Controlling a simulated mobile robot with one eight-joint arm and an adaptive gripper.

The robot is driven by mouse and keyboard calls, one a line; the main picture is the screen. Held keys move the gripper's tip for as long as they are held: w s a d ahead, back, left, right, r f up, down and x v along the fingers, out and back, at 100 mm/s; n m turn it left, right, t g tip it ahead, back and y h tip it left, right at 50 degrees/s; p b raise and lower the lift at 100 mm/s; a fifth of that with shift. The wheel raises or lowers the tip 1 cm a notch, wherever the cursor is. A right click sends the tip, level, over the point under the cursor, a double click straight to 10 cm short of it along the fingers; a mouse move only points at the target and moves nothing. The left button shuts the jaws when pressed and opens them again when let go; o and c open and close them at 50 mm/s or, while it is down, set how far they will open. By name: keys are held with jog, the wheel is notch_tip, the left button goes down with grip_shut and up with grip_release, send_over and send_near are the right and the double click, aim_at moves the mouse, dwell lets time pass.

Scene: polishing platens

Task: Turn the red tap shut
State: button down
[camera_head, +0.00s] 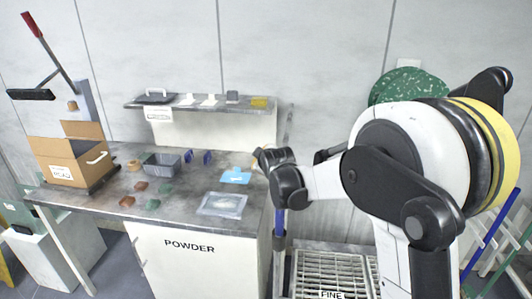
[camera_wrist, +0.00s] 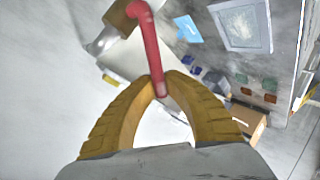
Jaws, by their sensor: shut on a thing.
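The red tap (camera_wrist: 150,45) shows in the wrist view as a bent red handle. Its lower end lies between the two yellow fingers of my gripper (camera_wrist: 165,84), which are closed on it. A brown-gold part (camera_wrist: 119,19) and a grey metal piece (camera_wrist: 103,42) sit beside the handle's upper end. In the head view my gripper (camera_head: 260,158) is at the right end of the workbench, mostly hidden by my wrist. The red tap cannot be made out there.
The workbench (camera_head: 185,205) holds a cardboard box (camera_head: 68,165), a grey bin (camera_head: 162,165), several coloured blocks, a blue card (camera_head: 235,176) and a clear-covered tray (camera_head: 222,204). A shelf (camera_head: 205,107) stands behind. Slatted racks (camera_head: 330,272) stand at the lower right.

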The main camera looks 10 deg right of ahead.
jog(key=shift+w+a+f+n+g+h+b, duration=0.1)
jog(key=shift+a+f+n+g+h+b, duration=0.2)
jog(key=shift+f+n+h, duration=0.5)
jog(key=shift+w+a+f+n+g+h+b, duration=0.15)
jog(key=shift+a+f+n+g+h, duration=0.3)
jog(key=shift+f, duration=0.6)
jog(key=shift+a+f+n+g+h+b, duration=0.1)
jog(key=shift+f+n+g+h+b, duration=0.15)
jog(key=shift+f+n+h, duration=0.6)
jog(key=shift+f, duration=0.1)
jog(key=c, duration=1.4)
grip_release()
jog(key=shift+s, duration=0.1)
jog(key=v, duration=1.2)
